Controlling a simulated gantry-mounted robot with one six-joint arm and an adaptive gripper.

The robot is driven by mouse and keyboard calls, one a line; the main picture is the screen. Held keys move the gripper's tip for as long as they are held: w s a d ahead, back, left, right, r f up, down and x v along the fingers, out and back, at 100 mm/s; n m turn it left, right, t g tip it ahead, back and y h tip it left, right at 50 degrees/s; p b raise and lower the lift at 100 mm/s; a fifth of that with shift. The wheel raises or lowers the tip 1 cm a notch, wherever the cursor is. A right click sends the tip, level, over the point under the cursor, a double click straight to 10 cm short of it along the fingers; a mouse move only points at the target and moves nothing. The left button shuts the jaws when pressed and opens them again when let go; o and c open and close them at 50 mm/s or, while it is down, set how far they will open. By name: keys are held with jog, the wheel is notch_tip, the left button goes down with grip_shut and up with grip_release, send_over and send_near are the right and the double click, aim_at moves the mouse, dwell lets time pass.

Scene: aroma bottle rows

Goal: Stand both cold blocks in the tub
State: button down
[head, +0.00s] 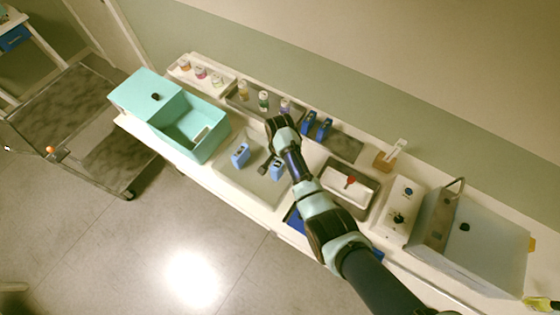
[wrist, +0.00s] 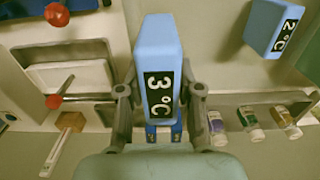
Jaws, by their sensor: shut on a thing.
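A teal open tub (head: 212,148) stands left on the counter, with a flat teal section (head: 142,92) at its left end. A small pale thing lies inside it. My gripper (wrist: 160,92) is shut on a blue block marked 3 °C (wrist: 156,42), with a finger on each side. In the head view this block (head: 277,171) shows beside my arm, over or in a white tray (head: 252,185); I cannot tell whether it touches the tray. The other blue block, marked 2 °C (wrist: 273,27), is apart from my gripper; in the head view it (head: 240,154) is at the tray's left.
Several small bottles (head: 263,99) stand along the back.

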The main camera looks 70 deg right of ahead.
notch_tip(320, 180, down, 12)
jog(key=b, duration=0.8)
jog(key=shift+r, duration=0.15)
jog(key=shift+f+b, duration=0.55)
jog(key=shift+b, duration=0.1)
jog(key=c, duration=0.7)
grip_release()
notch_tip(320, 180, up, 12)
jog(key=shift+r, duration=0.1)
jog(key=shift+w, duration=0.1)
